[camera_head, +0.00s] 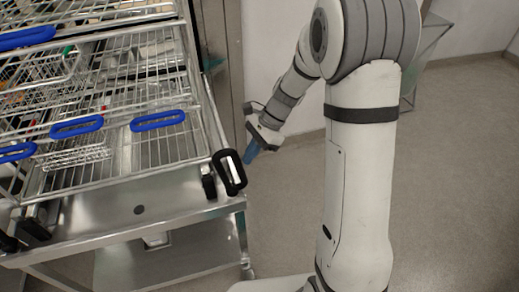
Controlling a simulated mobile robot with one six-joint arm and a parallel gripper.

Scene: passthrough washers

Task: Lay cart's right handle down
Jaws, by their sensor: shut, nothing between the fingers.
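The steel cart (120,222) stands at the left. Its right handle (230,172), a black loop with a pale inner face, stands raised at the cart's front right corner. My gripper (250,154) is to the right of and a little above this handle in the picture, with its bluish fingers pointing down and left. It is shut and empty. A gap shows between the fingers and the handle in this view, though I cannot tell their difference in depth.
Wire racks with blue handles (158,121) sit on the cart. Another black handle part (35,229) is at the cart's front left. A wall and a steel post (222,60) stand behind. Grey floor (460,170) is open at the right.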

